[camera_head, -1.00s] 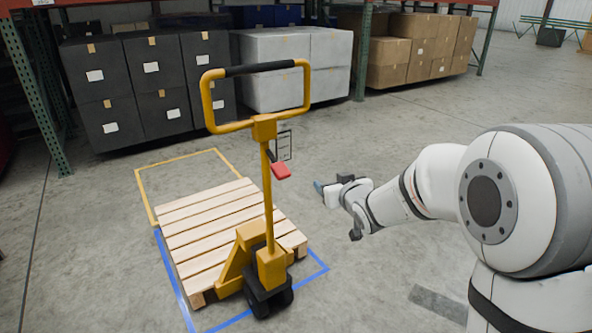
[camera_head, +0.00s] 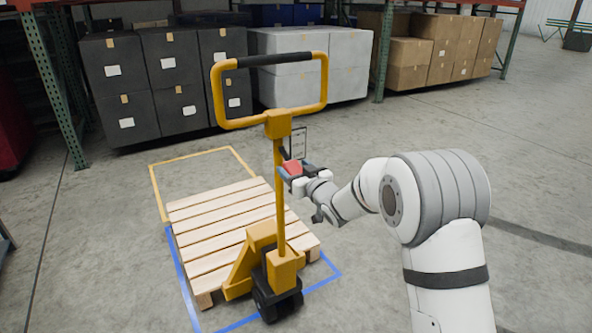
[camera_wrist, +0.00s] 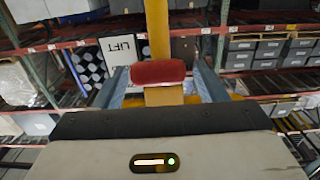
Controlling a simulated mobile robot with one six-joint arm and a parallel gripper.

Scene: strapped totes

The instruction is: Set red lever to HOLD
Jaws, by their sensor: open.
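The red lever (camera_head: 292,168) is on the yellow pallet jack (camera_head: 279,205), on the right side of its upright post below the looped handle. In the wrist view the red lever (camera_wrist: 158,72) lies crosswise between my two open fingers, with the yellow post behind it. My gripper (camera_head: 296,171) is at the lever, and its fingers (camera_wrist: 161,88) show on both sides of the red grip with a gap. A label plate (camera_wrist: 118,50) beside the post reads LIFT in the wrist view. No HOLD mark can be read.
The jack stands at a wooden pallet (camera_head: 215,230) inside yellow and blue floor lines. Dark totes (camera_head: 122,90), white boxes and brown cartons (camera_head: 405,62) sit on racks behind. The concrete floor to the right is clear.

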